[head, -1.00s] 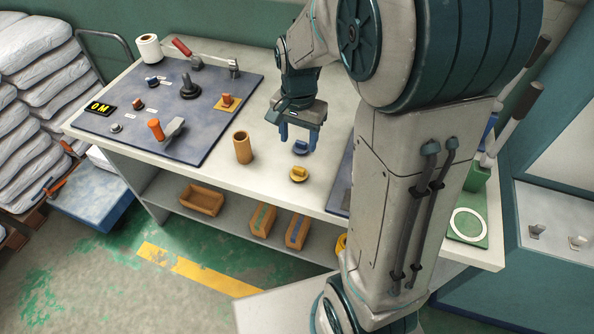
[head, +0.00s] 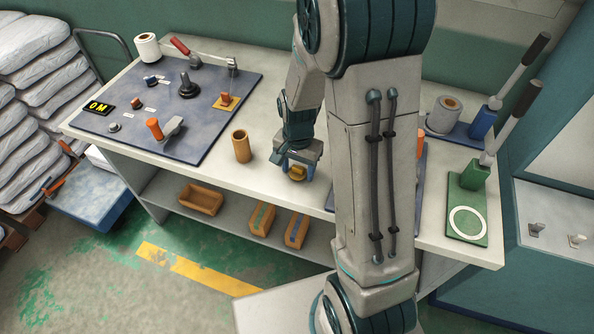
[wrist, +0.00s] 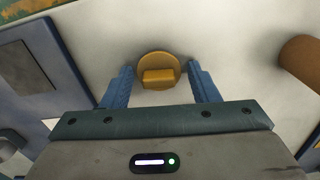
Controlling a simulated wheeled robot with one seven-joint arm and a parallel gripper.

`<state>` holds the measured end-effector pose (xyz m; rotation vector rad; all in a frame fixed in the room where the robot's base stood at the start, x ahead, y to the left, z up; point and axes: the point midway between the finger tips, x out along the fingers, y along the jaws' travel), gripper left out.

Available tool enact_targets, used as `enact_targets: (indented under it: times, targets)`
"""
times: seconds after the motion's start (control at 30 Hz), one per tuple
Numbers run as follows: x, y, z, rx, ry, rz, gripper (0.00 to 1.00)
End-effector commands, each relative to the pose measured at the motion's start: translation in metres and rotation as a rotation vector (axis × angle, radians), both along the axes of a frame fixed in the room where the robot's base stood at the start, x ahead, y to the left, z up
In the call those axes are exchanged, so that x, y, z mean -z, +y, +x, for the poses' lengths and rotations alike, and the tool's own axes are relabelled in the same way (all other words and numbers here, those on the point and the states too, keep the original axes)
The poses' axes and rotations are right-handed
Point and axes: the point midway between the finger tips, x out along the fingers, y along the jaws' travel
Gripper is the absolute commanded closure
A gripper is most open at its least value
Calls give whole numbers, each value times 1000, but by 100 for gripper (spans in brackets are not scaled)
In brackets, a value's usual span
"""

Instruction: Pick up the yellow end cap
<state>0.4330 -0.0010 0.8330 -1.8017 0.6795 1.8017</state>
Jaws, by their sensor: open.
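The yellow end cap (head: 297,173) lies on the pale table top near its front edge. In the wrist view the cap (wrist: 158,72) is a round disc with a raised block-shaped grip on top. My gripper (wrist: 160,84) is open, with its blue fingers on either side of the cap's front part. I cannot tell if the fingers touch it. In the head view my gripper (head: 296,172) is over the cap and partly hides it. The blue cap seen earlier is hidden behind my gripper.
An orange-brown cylinder (head: 241,146) stands on the table left of my gripper. A blue-grey panel (head: 160,105) with knobs and levers lies further left. A green press (head: 470,195) stands at the right. Orange bins (head: 201,199) sit on the shelf below.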

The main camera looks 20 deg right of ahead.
Motion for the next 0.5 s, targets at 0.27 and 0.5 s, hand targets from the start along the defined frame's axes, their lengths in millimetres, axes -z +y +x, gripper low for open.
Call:
enact_targets:
  times: [0.27,0.5]
  targets:
    - [0,0,0,0,0,0,81]
    - [0,0,0,0,0,0,81]
